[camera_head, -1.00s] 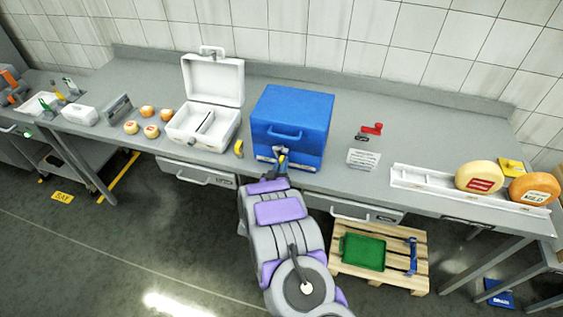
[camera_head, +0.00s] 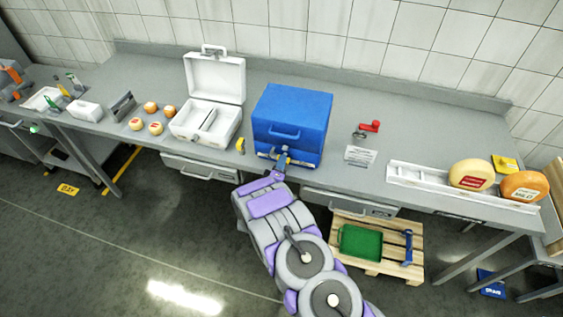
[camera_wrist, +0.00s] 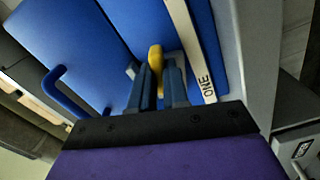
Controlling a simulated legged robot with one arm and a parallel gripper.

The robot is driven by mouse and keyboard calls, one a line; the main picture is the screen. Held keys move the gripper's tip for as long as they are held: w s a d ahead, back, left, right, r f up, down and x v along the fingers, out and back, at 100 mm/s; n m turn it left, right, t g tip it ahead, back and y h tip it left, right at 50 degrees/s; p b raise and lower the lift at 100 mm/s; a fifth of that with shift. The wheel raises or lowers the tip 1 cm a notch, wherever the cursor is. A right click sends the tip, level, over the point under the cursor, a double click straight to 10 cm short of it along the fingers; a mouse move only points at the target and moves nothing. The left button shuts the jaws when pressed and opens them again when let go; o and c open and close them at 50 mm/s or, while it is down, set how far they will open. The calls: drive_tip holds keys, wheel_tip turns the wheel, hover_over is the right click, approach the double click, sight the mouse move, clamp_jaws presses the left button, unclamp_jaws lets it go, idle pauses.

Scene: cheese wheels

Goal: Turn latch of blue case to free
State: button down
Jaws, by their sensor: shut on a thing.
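The blue case (camera_head: 292,112) stands closed on the grey bench, with a handle (camera_head: 284,135) on its front. The case front also fills much of the wrist view (camera_wrist: 100,40), where its handle (camera_wrist: 72,95) is at the left. My gripper (camera_head: 282,158) is at the lower front of the case. In the wrist view my gripper (camera_wrist: 160,75) is shut on the yellow latch (camera_wrist: 155,57), whose top part shows between the fingers. The lower part of the latch is hidden by the fingers, so how far it is turned is not clear.
An open white case (camera_head: 205,118) stands left of the blue case, with a small yellow item (camera_head: 240,145) between them. A red-handled item (camera_head: 369,127) and a sign (camera_head: 360,154) lie to the right. A pallet (camera_head: 378,268) is on the floor below.

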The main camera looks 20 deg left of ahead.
drive_tip(key=shift+a+n, duration=0.2)
drive_tip(key=shift+n, duration=1.3)
drive_tip(key=c, duration=1.5)
unclamp_jaws()
drive_tip(key=o, duration=0.4)
drive_tip(key=shift+w+a+f, duration=0.1)
drive_tip(key=shift+a+f, duration=0.1)
drive_tip(key=shift+a, duration=0.05)
drive_tip(key=shift+d, duration=0.15)
drive_tip(key=s, duration=1.7)
drive_tip(key=shift+s, duration=0.2)
